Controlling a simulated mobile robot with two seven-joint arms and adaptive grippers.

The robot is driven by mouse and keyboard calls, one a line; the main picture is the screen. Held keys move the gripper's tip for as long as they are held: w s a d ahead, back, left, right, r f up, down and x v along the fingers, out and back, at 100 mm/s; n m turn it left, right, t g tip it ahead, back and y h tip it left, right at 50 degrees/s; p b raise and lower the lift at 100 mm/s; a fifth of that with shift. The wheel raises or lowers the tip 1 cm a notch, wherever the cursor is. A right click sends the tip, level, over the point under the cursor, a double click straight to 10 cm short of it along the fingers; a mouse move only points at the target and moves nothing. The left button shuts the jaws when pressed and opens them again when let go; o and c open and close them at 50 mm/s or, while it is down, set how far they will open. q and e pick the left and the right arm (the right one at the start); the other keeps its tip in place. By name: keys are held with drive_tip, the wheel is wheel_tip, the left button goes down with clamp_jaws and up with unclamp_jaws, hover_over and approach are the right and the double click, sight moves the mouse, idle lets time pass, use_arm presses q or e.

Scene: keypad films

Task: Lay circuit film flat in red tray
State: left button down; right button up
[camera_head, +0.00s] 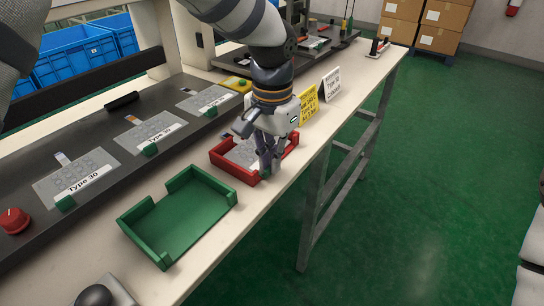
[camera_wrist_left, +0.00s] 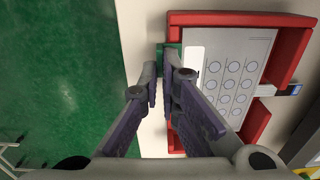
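The red tray (camera_head: 229,172) stands on the pale bench and fills much of the left wrist view (camera_wrist_left: 258,125). A grey circuit film (camera_head: 240,153) with rows of round keys is inside the tray's walls. In the left wrist view the film (camera_wrist_left: 232,75) looks about flat, its tail (camera_wrist_left: 290,90) at the gap in one wall. My left gripper (camera_head: 268,168) points down at the tray's near right side. Its fingertips (camera_wrist_left: 160,68) are nearly together around the film's green tab (camera_wrist_left: 172,48). The fingers hide part of the tray and film. My right gripper is not in view.
A green tray (camera_head: 180,218) stands nearer on the bench. Several films with green tabs, such as the Type 30 film (camera_head: 77,176), lie on the dark shelf at left. Yellow (camera_head: 308,104) and white signs (camera_head: 331,84) stand behind the gripper. A red button (camera_head: 13,221) is at far left.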

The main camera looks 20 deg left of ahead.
use_arm(q)
drive_tip(key=shift+f, duration=0.1)
drive_tip(key=c, duration=1.7)
unclamp_jaws()
wheel_tip(320, 180, up, 12)
drive_tip(key=shift+r, duration=0.1)
